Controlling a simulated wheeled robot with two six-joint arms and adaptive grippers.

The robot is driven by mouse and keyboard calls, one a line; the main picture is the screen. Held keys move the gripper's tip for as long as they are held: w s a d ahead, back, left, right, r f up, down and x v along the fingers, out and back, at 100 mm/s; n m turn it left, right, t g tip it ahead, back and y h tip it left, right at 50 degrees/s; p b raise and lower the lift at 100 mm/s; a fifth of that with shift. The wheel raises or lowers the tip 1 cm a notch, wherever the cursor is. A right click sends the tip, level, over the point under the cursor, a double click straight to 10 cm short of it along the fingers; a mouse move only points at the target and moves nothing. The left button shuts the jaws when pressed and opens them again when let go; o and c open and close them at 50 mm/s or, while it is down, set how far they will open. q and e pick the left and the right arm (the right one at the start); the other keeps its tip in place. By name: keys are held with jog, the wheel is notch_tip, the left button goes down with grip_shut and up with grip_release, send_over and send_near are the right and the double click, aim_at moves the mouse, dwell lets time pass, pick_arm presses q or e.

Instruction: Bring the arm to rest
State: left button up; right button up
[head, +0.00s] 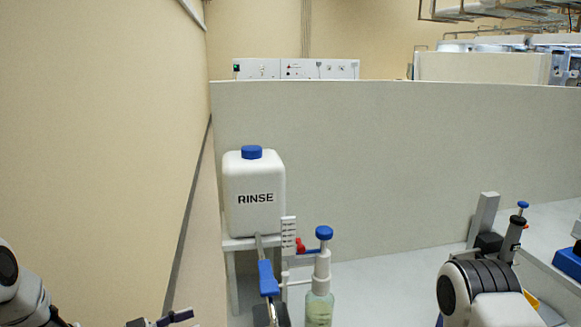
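My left arm (22,290) comes in at the lower left corner. Dark parts of my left gripper (160,320) show at the bottom edge, mostly cut off, so I cannot tell whether it is open or shut. It is left of the blue-handled metal piece and apart from it in the picture. A white and black link of my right arm (485,295) shows at the lower right. My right gripper is out of view.
A white RINSE container (254,200) with a blue cap stands on a white stand (238,243). In front are a blue-handled metal piece (267,277) and a clear bottle (319,309) with a blue-topped pump. A grey partition (400,160) stands behind; a wall (90,130) closes the left.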

pick_arm(q)
jog(key=s+d+f+n+g+y, duration=0.1)
jog(key=s+d+f+n+y, duration=0.25)
jog(key=s+f, duration=0.35)
jog(key=s+d+f+n+g+y, duration=0.1)
jog(key=s+d+f+n+y, duration=0.3)
jog(key=f, duration=0.5)
jog(key=s+a+f+n+g+y, duration=0.2)
jog(key=s+a+f+g+y, duration=0.1)
jog(key=s, duration=0.8)
jog(key=s+a+f+n+g+y, duration=0.2)
jog(key=s+a+f+g+y, duration=0.1)
jog(key=s, duration=0.8)
jog(key=a+g+y, duration=0.1)
jog(key=a, duration=0.1)
jog(key=shift+s+a+f, duration=0.15)
jog(key=shift+s+a, duration=0.1)
jog(key=shift+a, duration=0.1)
jog(key=shift+n+y, duration=0.25)
